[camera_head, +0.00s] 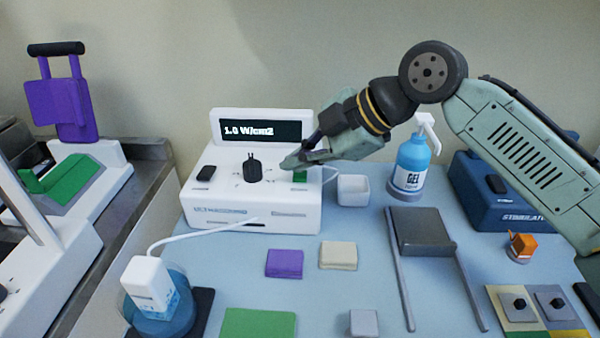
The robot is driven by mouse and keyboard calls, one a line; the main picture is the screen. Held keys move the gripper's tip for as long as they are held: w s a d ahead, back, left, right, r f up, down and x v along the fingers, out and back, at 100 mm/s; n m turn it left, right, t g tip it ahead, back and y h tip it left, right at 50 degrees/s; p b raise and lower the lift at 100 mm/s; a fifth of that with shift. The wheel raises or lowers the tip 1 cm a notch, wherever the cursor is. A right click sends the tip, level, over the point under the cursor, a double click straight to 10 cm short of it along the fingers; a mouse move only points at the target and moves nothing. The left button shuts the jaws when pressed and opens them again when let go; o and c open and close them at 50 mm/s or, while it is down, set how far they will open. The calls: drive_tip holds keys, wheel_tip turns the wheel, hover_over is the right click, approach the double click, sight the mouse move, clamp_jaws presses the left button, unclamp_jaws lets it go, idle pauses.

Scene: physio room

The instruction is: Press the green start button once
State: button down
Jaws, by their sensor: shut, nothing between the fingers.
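The white ultrasound unit (265,212) stands at the back of the blue table, with a raised display (258,130) reading "1.0 W/cm2". A black knob (252,167) sits in the middle of its sloped panel, and a black rocker (206,173) is at the left. I cannot tell whether the fingertips touch the panel.
A white cup (353,190) and a blue gel bottle (410,165) stand right of the unit. A blue stimulator (500,200) is farther right. Purple (285,263) and beige (338,255) pads lie in front. A corded white applicator (150,285) stands at front left.

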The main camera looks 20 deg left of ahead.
sight(299, 177)
drive_tip(key=shift+f, duration=0.45)
idle(0.6)
drive_tip(key=shift+r, duration=0.1)
drive_tip(key=shift+r+p, duration=0.6)
drive_tip(key=shift+r, duration=0.2)
wheel_tip(299, 177, up, 5)
drive_tip(key=p, duration=0.4)
drive_tip(key=shift+f, duration=0.1)
idle(0.8)
